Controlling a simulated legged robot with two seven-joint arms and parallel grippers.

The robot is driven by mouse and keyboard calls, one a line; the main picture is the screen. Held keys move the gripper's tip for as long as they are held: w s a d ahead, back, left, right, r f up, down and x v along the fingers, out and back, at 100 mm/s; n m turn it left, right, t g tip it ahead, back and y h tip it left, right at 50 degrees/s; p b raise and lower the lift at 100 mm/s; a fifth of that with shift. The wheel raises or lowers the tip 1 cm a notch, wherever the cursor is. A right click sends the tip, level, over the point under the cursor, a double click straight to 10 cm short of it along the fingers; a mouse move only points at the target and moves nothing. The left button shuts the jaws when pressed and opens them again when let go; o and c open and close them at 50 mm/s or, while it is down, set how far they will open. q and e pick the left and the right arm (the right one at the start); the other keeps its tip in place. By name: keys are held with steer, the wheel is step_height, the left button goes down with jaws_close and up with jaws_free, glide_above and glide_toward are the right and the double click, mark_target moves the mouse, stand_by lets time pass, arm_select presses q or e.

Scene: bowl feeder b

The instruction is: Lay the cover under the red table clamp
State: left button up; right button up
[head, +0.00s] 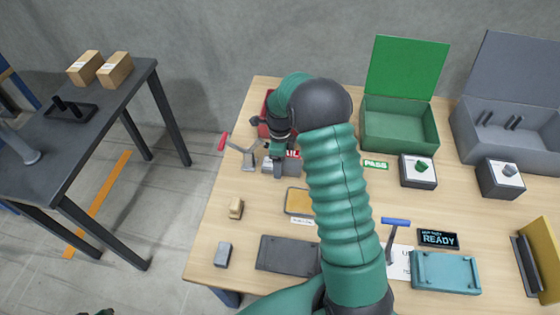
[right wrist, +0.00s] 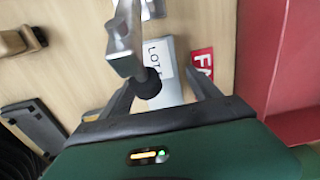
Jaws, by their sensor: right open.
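The red table clamp (head: 246,154) stands at the table's left side, its red handle sticking out to the left. In the right wrist view, its metal arm (right wrist: 124,45) ends in a black rubber tip over a grey labelled part (right wrist: 172,88), which may be the cover. I cannot tell whether the tip touches it. This grey part also shows in the head view (head: 270,168), partly hidden by my arm. My right gripper (right wrist: 160,78) is open, with its fingers on either side of the part and the tip.
A red bin (head: 264,128) stands close behind the right gripper, beside a red label (right wrist: 202,63). A dark plate (head: 285,254), a tan block (head: 236,208) and a grey block (head: 223,254) lie nearer. A green box (head: 400,128) and a blue-handled clamp (head: 396,222) are right of my arm.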

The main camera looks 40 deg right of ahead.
steer(key=shift+r, duration=0.1)
step_height(320, 180, up, 12)
steer(key=p, duration=0.3)
steer(key=shift+c, duration=0.2)
stand_by(1.0)
